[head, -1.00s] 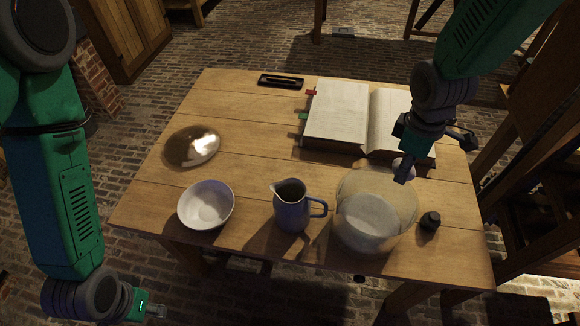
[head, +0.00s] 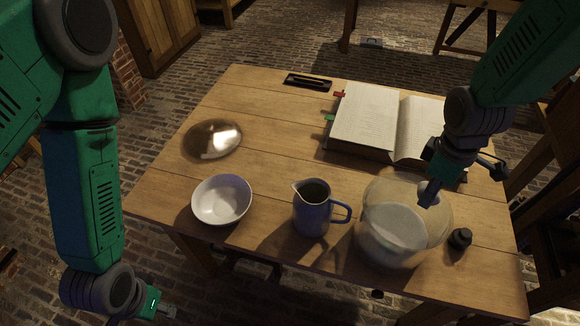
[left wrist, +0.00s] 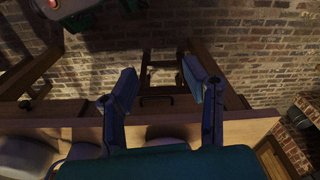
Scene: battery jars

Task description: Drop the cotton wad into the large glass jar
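The large glass jar (head: 378,252) stands at the front right of the wooden table, with a pale round surface inside it. My right gripper (head: 430,194) is over the jar's mouth, pointing down. The cotton wad (head: 422,187) shows as a small pale lump at its fingertips, partly hidden by a blue finger; the gripper appears shut on it. My left gripper (head: 166,311) is low at the bottom left, off the table's front edge. In the left wrist view its two fingers (left wrist: 162,90) are spread apart with nothing between them.
A blue-grey pitcher (head: 312,212) stands left of the jar and a white bowl (head: 222,200) further left. A shiny metal dish (head: 212,142) lies behind the bowl. A small black stopper (head: 460,239) is right of the jar. An open book (head: 367,117) and dark tray (head: 308,81) lie behind.

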